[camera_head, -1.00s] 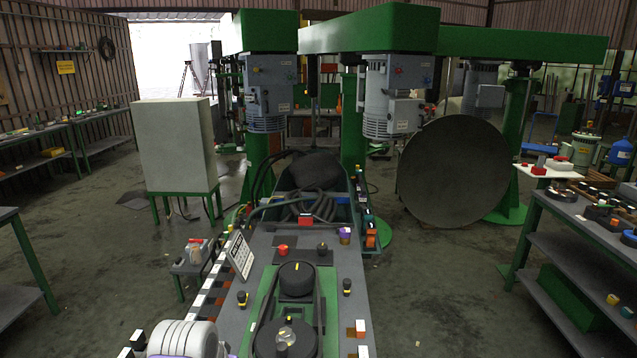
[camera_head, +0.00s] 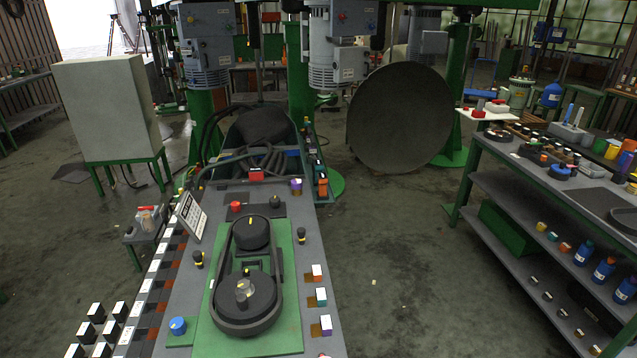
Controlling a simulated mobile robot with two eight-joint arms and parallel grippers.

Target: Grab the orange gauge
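Several small orange items are in the head view, and I cannot tell which is the orange gauge. One orange block with a white face (camera_head: 317,272) sits on the right edge of the central workbench (camera_head: 318,240), in a row with a teal one (camera_head: 320,297) and a purple one (camera_head: 325,325). A larger orange item (camera_head: 322,188) is at the bench's far right corner. A small orange piece (camera_head: 565,247) lies on the lower shelf of the right-hand bench (camera_head: 512,168). Neither of my grippers is in view.
A belt-and-pulley assembly (camera_head: 250,265) on a green plate fills the middle of the central workbench. Black-and-white blocks line its left side. A large dark disc (camera_head: 400,118) stands behind. Open floor (camera_head: 400,260) lies between the central and right benches.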

